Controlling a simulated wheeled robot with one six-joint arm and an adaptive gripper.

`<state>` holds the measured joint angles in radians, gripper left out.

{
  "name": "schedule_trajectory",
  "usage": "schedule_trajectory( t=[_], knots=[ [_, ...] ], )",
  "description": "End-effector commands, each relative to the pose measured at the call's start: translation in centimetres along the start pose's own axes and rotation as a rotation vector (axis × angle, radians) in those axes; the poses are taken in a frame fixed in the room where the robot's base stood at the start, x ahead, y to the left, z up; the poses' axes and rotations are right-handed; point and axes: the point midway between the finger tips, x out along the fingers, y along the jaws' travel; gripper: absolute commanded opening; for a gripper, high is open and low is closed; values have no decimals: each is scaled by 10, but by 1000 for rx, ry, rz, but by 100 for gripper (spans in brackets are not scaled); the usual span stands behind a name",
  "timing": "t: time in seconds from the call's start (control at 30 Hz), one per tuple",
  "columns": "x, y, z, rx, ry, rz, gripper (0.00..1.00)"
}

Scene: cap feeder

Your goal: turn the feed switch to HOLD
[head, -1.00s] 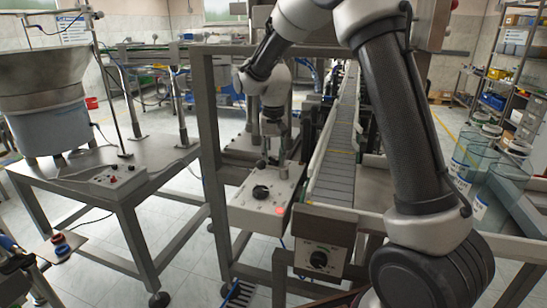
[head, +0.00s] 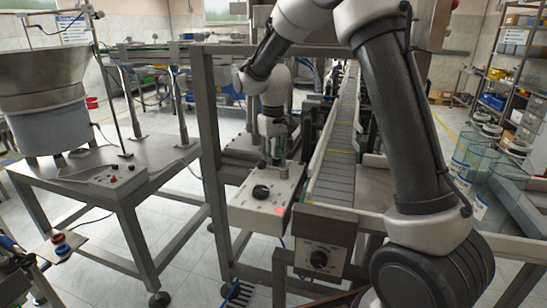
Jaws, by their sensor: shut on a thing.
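A pale control box (head: 243,206) sits on the frame left of the conveyor in the head view.
A grey panel with a dark dial (head: 319,260) is mounted below the conveyor end (head: 330,190). A steel upright (head: 211,150) stands close left of the box. A bowl feeder (head: 45,110) and a small button box (head: 115,178) are on the left table (head: 150,180).

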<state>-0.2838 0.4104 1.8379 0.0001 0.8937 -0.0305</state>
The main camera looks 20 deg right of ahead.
Motion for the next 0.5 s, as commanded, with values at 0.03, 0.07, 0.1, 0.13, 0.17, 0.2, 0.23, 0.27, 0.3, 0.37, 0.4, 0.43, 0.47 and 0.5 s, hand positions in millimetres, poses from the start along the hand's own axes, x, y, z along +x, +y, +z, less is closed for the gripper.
schedule_trajectory(
  t=[0.03, 0.07, 0.1, 0.13, 0.17, 0.2, 0.23, 0.27, 0.3, 0.37, 0.4, 0.43, 0.47, 0.5],
  knots=[
    [-1, 0, 0, -43, 1, 0, 7],
    [-1, 0, 0, -71, 1, 0, 7],
    [-1, 0, 0, -108, 1, 0, 7],
    [-1, 0, 0, -135, 1, 0, 7],
    [-1, 0, 0, -161, 1, 0, 7],
    [-1, 0, 0, -196, 1, 0, 7],
    [-1, 0, 0, -221, 1, 0, 7],
    [-1, 0, 0, -246, 1, 0, 7],
    [-1, 0, 0, -277, 1, 1, 7],
    [-1, 0, 0, -320, 1, 1, 7],
    [-1, -1, 0, -347, 1, 1, 7],
    [-1, -1, 0, -367, 1, 1, 7],
    [-1, -1, 0, -384, 1, 1, 7],
    [-1, -1, 0, -407, 1, 1, 7]
  ],
)
